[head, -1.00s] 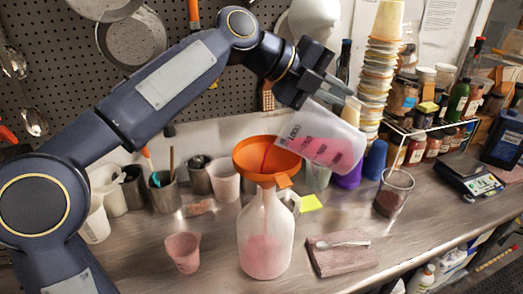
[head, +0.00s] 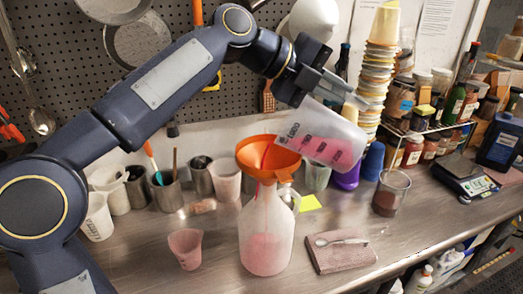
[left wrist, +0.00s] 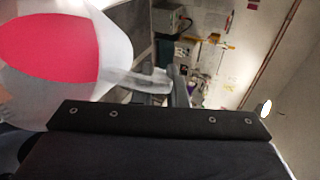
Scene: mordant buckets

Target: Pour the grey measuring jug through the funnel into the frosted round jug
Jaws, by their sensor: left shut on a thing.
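The measuring jug (head: 346,132), pale and translucent with printed marks, is tipped steeply with its mouth down to the left over the funnel. Pink-red liquid lies along its lower side; in the left wrist view the jug (left wrist: 112,45) fills the upper left with red inside. My left gripper (head: 335,86) is shut on its handle side. The orange funnel (head: 258,143) sits in the neck of the frosted round jug (head: 265,225), with red liquid in its bowl. The frosted jug stands upright, pink in its lower part, with a red streak below the neck. My right gripper is not in view.
A small pink-stained cup (head: 186,248) stands left of the frosted jug. A folded cloth (head: 340,255) with a spoon lies right of it. A glass (head: 391,190) and a scale (head: 466,175) stand farther right. Cups and tool pots line the back.

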